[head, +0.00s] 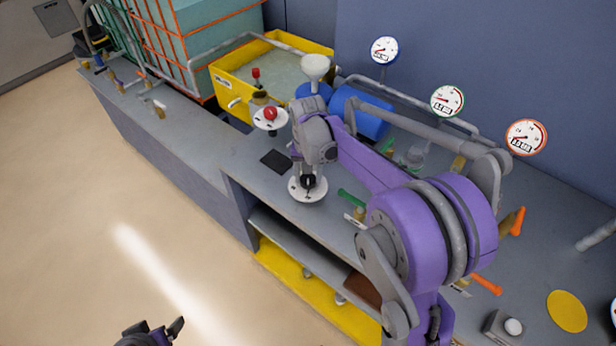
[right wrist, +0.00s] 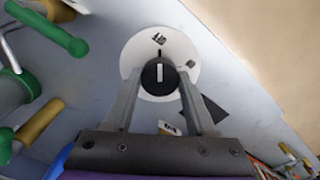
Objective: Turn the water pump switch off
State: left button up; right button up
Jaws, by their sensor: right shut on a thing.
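The switch is a black round knob (right wrist: 158,76) with a white pointer bar, on a white round plate (right wrist: 150,48) on the bench. In the right wrist view the bar points up towards one of two small dark labels, which I cannot read surely. In the head view the knob (head: 308,183) sits on its plate (head: 308,195) near the bench's front edge. My right gripper (head: 309,176) reaches down from above and is shut on the knob, with one finger (right wrist: 158,82) on each side. My left gripper (head: 158,330) is low at the bottom edge, partly cut off, away from the bench.
A red button on a white plate (head: 270,118) stands behind the knob, beside a dark square (head: 276,161). A yellow tank (head: 228,88), blue cylinder (head: 358,112), pipes and three gauges (head: 447,101) line the back. Green and orange valve handles (head: 486,285) lie right. Floor at left is clear.

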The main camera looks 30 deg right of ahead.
aim_at(308, 179)
dwell(0.4)
jog(key=o, duration=1.4)
jog(key=shift+c, duration=0.2)
jog(key=shift+r, duration=0.15)
notch_tip(308, 179, up, 11)
jog(key=shift+f+p, duration=0.2)
jog(key=shift+p, duration=0.1)
